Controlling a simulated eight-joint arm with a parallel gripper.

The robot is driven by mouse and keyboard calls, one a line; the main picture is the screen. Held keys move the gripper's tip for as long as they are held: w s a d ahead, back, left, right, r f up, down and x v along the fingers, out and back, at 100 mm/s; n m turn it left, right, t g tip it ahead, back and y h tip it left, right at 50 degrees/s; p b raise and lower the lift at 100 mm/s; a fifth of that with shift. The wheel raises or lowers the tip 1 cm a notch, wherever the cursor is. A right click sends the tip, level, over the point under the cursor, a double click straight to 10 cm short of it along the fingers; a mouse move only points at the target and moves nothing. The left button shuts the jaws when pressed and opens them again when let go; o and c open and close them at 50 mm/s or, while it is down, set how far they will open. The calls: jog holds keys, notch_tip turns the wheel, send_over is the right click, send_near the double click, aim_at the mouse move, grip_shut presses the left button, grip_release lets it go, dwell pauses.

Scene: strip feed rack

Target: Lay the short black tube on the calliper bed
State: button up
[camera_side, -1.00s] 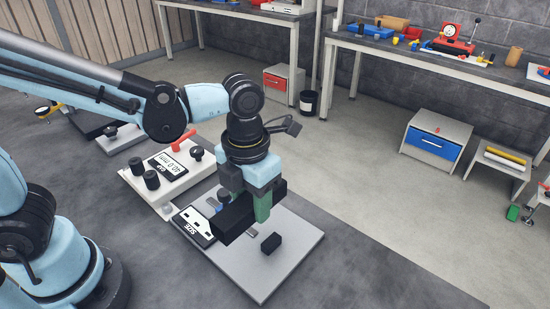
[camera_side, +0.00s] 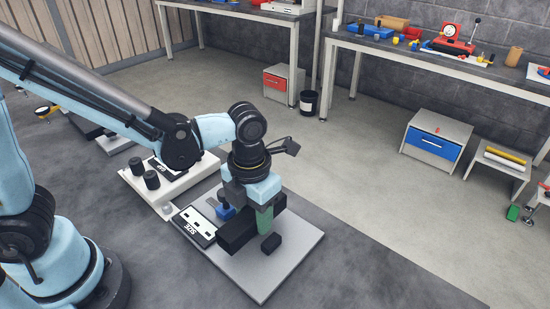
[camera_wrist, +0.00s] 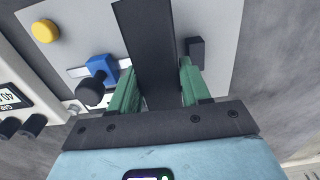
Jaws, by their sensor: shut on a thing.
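The short black tube (camera_side: 236,234), dark and square-sided, is held over the pale grey calliper bed (camera_side: 285,270). My gripper (camera_side: 256,217) is shut on the tube from above, with one green finger showing in the side view. In the wrist view, the tube (camera_wrist: 146,45) runs between both green fingers of my gripper (camera_wrist: 158,78). A blue slider (camera_wrist: 103,70) with a black knob is left of the tube, and a small black block (camera_wrist: 195,50) is to its right. I cannot tell whether the tube touches the bed.
A white control box (camera_side: 165,190) with black knobs stands left of the bed. A black and white label panel (camera_side: 194,226) lies at the bed's left edge. A yellow button (camera_wrist: 45,31) shows in the wrist view.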

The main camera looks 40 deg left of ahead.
aim_at(253, 212)
jog(key=shift+f, duration=0.55)
jog(key=o, duration=1.3)
jog(key=shift+o, duration=0.2)
jog(key=shift+r, duration=0.1)
notch_tip(253, 212, up, 12)
jog(key=a+m+t, duration=0.3)
jog(key=a+m, duration=0.3)
jog(key=m, duration=1.2)
jog(key=a+f+m+t, duration=0.1)
jog(key=a+m+t, duration=0.3)
jog(key=m, duration=1.4)
jog(key=a, duration=0.3)
jog(key=shift+s+f, duration=0.3)
